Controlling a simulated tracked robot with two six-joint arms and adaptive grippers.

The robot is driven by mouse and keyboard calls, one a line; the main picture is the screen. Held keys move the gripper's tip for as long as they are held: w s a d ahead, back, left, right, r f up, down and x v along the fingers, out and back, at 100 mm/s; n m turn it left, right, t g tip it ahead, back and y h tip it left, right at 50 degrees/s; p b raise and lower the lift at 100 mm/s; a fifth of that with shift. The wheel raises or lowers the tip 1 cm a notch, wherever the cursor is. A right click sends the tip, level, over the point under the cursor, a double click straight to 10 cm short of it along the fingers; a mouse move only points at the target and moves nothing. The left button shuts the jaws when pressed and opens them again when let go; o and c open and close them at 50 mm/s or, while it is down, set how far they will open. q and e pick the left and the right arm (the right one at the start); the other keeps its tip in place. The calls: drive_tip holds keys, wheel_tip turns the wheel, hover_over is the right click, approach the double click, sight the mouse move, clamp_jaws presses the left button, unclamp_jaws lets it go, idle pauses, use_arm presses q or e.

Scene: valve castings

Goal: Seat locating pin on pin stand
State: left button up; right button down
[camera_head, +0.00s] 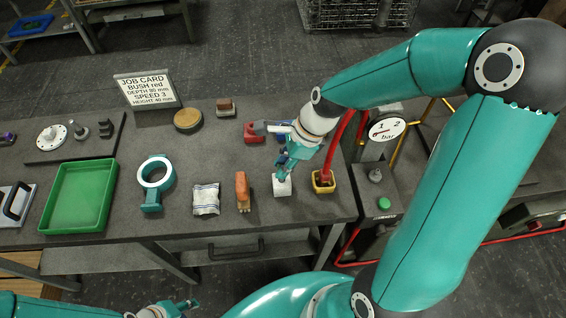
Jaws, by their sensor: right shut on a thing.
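My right gripper (284,168) reaches down from the right side, over a small pale block (282,188) near the table's front edge that looks like the pin stand. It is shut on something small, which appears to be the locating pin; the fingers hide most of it. I cannot tell whether the pin touches the stand or is in it. My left gripper (172,309) shows only in part at the bottom edge, away from the table top, and its fingers are too unclear to judge.
A yellow-rimmed container (323,188) stands close right of the pale block, an orange-brown piece (242,190) to its left. Red (253,134) and blue parts sit behind. Further left are a white pouch (206,199), a teal ring casting (151,199) and a green tray (55,222).

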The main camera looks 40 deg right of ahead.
drive_tip(key=shift+f, duration=0.15)
idle(0.3)
drive_tip(key=shift+f+b, duration=1.3)
drive_tip(key=shift+f, duration=0.4)
drive_tip(key=c, duration=0.9)
unclamp_jaws()
drive_tip(key=shift+r, duration=0.1)
drive_tip(key=shift+c, duration=0.2)
drive_tip(key=v, duration=1.1)
drive_tip(key=shift+r, duration=0.4)
drive_tip(key=shift+s+d, duration=0.1)
